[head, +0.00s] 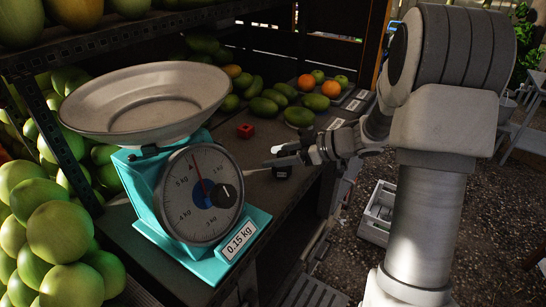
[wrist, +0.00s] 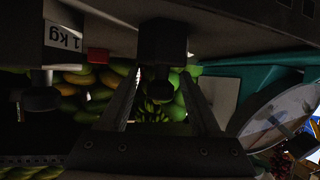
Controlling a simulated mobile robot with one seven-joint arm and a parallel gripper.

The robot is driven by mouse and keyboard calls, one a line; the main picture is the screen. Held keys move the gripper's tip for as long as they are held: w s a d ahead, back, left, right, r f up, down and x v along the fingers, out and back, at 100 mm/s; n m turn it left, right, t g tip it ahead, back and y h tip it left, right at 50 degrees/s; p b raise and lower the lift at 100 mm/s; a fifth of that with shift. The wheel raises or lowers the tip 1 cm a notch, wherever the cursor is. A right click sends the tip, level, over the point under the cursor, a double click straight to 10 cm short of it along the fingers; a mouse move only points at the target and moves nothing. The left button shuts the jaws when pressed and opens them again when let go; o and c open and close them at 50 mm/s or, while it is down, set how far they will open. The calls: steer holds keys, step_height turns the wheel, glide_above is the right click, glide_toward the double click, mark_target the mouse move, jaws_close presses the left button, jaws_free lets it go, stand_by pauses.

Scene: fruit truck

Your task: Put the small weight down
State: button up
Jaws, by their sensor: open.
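The small weight is a dark block (head: 282,172) on the dark table, beside the turquoise scale. In the wrist view, which is upside down, the black weight (wrist: 162,40) stands upright against the table surface with its knob between the fingers. My gripper (head: 281,154) is open, reaching in from the right just above the weight. In the wrist view my gripper (wrist: 162,92) has a finger on either side of the knob, with gaps visible. Whether a finger touches it, I cannot tell.
The scale (head: 206,259) with an empty-looking pan (head: 145,100) stands left. A red cube (head: 246,131) lies behind my gripper. A block labelled 1 kg (wrist: 63,36) stands nearby. Green mangoes (head: 299,117) fill the table's back. A grey crate (head: 374,233) is on the ground.

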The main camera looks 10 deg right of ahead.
steer(key=v, duration=1)
steer(key=shift+s+d, duration=0.15)
steer(key=shift+d, duration=0.1)
steer(key=shift+r, duration=0.2)
